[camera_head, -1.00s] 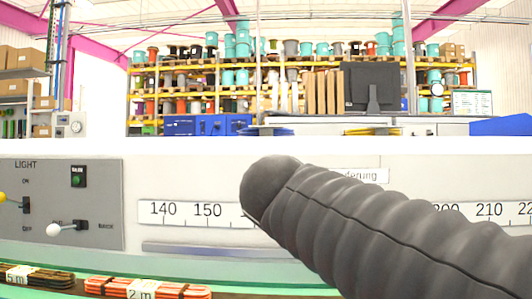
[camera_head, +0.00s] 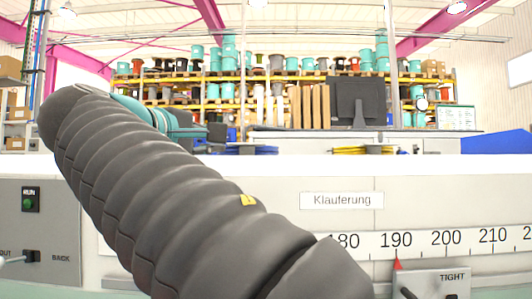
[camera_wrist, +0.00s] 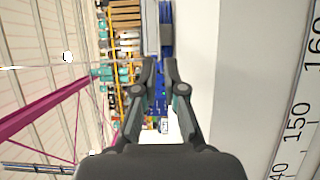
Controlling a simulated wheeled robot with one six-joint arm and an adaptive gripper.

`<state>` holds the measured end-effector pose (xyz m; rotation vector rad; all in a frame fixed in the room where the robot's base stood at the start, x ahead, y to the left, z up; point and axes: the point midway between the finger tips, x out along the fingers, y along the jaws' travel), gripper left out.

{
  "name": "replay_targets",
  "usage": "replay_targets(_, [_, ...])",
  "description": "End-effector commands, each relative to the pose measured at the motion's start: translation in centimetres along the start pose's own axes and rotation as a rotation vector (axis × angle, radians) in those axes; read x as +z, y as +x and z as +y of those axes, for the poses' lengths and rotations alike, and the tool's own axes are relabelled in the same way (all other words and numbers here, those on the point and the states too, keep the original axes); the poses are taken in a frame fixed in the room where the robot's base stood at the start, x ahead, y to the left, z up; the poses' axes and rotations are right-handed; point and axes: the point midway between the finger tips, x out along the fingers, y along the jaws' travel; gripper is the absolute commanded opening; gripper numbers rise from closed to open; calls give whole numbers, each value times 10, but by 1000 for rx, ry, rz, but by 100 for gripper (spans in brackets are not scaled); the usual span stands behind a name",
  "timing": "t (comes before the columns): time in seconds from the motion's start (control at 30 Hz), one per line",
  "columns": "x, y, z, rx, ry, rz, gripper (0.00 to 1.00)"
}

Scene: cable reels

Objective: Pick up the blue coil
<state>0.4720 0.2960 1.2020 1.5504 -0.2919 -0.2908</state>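A blue coil (camera_head: 252,150) lies on a white table behind the machine in the head view, left of a yellow coil (camera_head: 362,150). It shows as a thin, flat band. I cannot make out the blue coil in the wrist view. My gripper (camera_wrist: 160,66) shows in the wrist view with a narrow gap between its fingertips and nothing held. It is well away from any surface. My arm covers the left of the head view, and my gripper does not show clearly there.
A machine with a ruler scale (camera_head: 445,239) and a label (camera_head: 342,200) stands close in front. A monitor (camera_head: 356,100) stands on the table behind the coils. Shelves (camera_head: 200,90) of reels fill the back. Blue boxes (camera_wrist: 166,20) show beyond my gripper.

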Motion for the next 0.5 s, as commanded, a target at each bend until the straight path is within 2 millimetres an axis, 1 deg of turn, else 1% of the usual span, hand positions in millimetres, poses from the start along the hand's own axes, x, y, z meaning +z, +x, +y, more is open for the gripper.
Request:
replay_targets(0.03, [1,10,0,1,0,-4,9])
replay_targets(0.1, [1,20,0,0,-1,-4,9])
replay_targets(0.2, [1,30,0,-1,-1,-3,9])
replay_targets(0.37, [2,38,0,0,0,-3,9])
replay_targets(0.5, [5,56,1,-1,0,-7,9])
